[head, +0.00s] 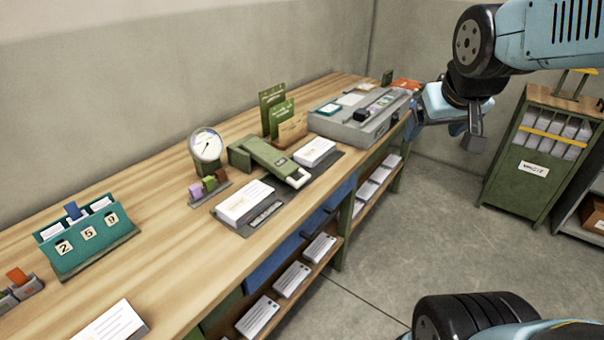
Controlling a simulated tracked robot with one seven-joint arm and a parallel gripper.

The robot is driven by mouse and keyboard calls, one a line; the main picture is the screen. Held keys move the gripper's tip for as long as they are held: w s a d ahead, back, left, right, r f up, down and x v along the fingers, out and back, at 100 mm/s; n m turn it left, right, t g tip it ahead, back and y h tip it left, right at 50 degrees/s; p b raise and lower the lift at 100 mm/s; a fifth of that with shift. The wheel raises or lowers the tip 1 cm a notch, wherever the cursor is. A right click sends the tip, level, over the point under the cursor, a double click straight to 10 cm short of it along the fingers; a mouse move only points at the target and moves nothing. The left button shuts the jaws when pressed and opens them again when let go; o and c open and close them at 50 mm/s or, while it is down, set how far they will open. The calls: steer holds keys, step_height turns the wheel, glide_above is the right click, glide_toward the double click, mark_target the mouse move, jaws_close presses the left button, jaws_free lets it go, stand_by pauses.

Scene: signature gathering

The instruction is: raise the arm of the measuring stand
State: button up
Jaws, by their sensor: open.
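On the wooden bench, a green device with a long arm (271,160) and a pale tip, apparently the measuring stand, stands between two stacks of white cards. Its arm slopes down toward the front right, low over a dark mat. A round white dial gauge (206,146) stands just left of it; I cannot tell whether the two are joined. My gripper (456,128) is open and seemingly empty at the upper right, beyond the bench's front edge and well apart from the stand. Part of its jaws is hard to make out.
Card stacks (245,203) lie in front of the green device. Small coloured blocks (209,186) sit below the dial. A grey tray unit (362,117) and green booklets (277,112) stand farther back. A teal number holder (86,237) is left. A green cabinet (524,175) stands right; floor between is clear.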

steer(key=shift+o, duration=1.4)
steer(key=w+f+n+t, duration=0.1)
steer(key=w+f, duration=0.1)
steer(key=w, duration=0.4)
steer(key=w+d+f+n+t, duration=0.1)
steer(key=w+f, duration=0.2)
steer(key=w, duration=0.4)
steer(key=shift+f+n, duration=0.25)
steer(key=shift+n, duration=0.15)
steer(key=w+a+f+n+t+y, duration=0.1)
steer(key=w+f+n, duration=0.1)
steer(key=w+f, duration=0.35)
steer(key=n+t+y, duration=0.1)
steer(key=n+y, duration=0.4)
steer(key=y, duration=0.9)
glide_toward(305, 180)
steer(key=x, duration=1.1)
steer(key=shift+f, duration=0.15)
steer(key=c, duration=1.3)
steer(key=shift+d, duration=0.1)
